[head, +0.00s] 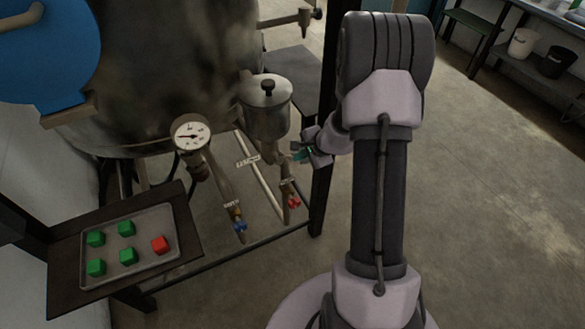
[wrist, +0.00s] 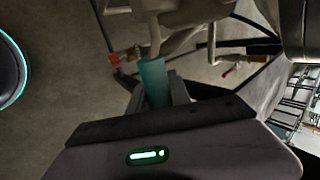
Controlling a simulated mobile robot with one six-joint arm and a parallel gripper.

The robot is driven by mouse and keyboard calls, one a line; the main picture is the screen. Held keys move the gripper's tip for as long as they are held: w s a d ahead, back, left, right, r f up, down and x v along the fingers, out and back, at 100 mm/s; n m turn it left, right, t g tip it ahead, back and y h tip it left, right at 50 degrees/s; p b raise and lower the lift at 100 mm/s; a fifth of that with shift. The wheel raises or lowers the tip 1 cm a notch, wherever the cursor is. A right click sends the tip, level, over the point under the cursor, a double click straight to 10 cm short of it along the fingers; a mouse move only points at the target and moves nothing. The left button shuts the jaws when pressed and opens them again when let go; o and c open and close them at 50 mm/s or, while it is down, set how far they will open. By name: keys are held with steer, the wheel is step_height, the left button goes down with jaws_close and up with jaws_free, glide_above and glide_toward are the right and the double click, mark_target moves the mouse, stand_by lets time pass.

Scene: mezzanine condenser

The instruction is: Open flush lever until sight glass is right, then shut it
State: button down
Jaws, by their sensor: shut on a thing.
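My gripper (head: 303,153) is beside the pipework under the small lidded metal pot (head: 268,105). In the wrist view my gripper (wrist: 158,98) is shut on a teal handle (wrist: 153,75), which sticks out from the pale pipework. The handle also shows as a small teal patch in the head view (head: 300,155). A red lever (head: 294,201) and a blue lever (head: 238,225) sit on lower pipe ends, apart from my gripper. I cannot clearly make out the sight glass or its level, and the small tags are too blurred to read.
A round gauge (head: 190,133) stands left of the pot. A large metal vessel (head: 150,75) fills the back left. A tray (head: 165,215) with several green blocks and one red block lies at the lower left. The floor at right is clear.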

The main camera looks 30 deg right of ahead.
steer(key=shift+r+b, duration=0.15)
steer(key=shift+b, duration=0.25)
steer(key=shift+r, duration=0.1)
steer(key=c, duration=1.2)
jaws_free()
steer(key=shift+h, duration=0.3)
steer(key=p+v, duration=0.6)
steer(key=v, duration=1.1)
steer(key=shift+s+d+r, duration=0.1)
steer(key=shift+r, duration=0.05)
